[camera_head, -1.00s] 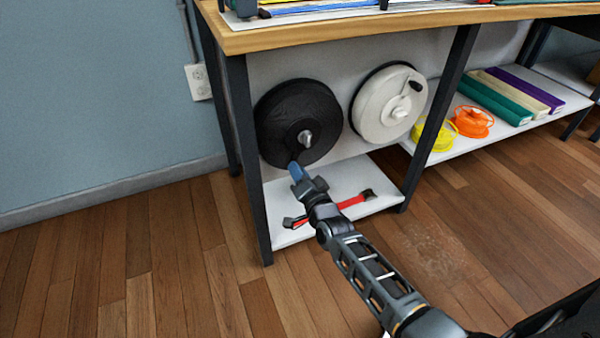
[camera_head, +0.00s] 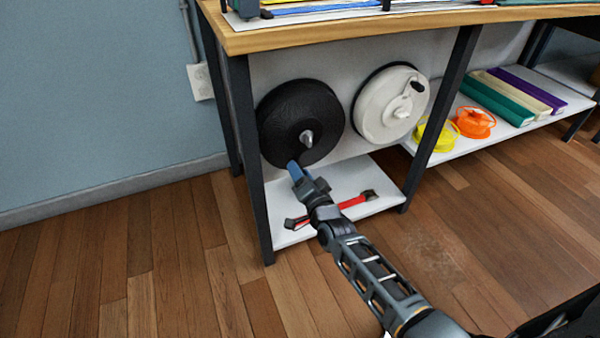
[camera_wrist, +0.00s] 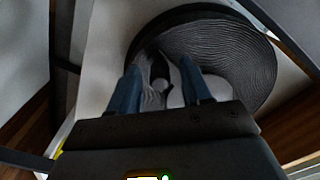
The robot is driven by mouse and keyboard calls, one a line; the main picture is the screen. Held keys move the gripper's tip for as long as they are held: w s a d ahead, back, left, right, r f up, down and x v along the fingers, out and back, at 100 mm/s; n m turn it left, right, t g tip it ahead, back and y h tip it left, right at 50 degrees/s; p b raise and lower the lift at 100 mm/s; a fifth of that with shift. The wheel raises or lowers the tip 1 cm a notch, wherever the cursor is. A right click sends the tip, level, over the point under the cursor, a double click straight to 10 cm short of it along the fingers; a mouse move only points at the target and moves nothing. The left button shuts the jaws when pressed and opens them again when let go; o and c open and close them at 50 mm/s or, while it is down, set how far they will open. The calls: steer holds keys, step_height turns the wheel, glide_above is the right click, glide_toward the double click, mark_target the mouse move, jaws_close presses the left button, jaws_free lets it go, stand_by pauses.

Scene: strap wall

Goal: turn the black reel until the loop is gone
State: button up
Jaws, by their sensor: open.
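The black reel (camera_head: 285,108) is a large ridged disc mounted on the white back panel under the bench, with a pale metal hub (camera_head: 307,138) at its middle. My gripper (camera_head: 293,167) is at the reel's lower edge, below the hub, with its blue fingers pointing up at it. In the wrist view, the reel's ridged face (camera_wrist: 235,55) fills the upper right. There my gripper (camera_wrist: 160,68) has its two blue fingers apart. A dark shape and a grey rounded part show between them; I cannot tell whether the fingers touch these. I cannot make out a strap loop.
A white reel (camera_head: 375,110) with a black knob hangs right of the black one. Red-handled tools (camera_head: 350,202) lie on the low white shelf (camera_head: 350,178) under my gripper. Dark bench legs (camera_head: 247,160) stand either side. Yellow and orange spools (camera_head: 474,122) lie further right.

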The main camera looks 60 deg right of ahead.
steer(key=p+v, duration=0.2)
steer(key=v, duration=0.5)
steer(key=shift+s+a, duration=0.15)
steer(key=shift+s, duration=0.05)
stand_by(0.5)
steer(key=s+a+r+n+y, duration=0.4)
steer(key=s+a+r+n, duration=0.15)
steer(key=s+a, duration=0.45)
steer(key=s+a+r+n+y, duration=0.35)
steer(key=s+a+n, duration=0.25)
steer(key=s+a, duration=0.35)
steer(key=s+a+r+n+y, duration=0.3)
steer(key=s+a+r+n, duration=0.3)
steer(key=r, duration=0.5)
step_height(320, 180, up, 23)
steer(key=s+p, duration=0.1)
steer(key=p, duration=2.1)
steer(key=shift+d+f+p, duration=0.2)
steer(key=shift+d+p, duration=0.05)
steer(key=shift+p, duration=0.1)
steer(key=shift+m+h, duration=0.25)
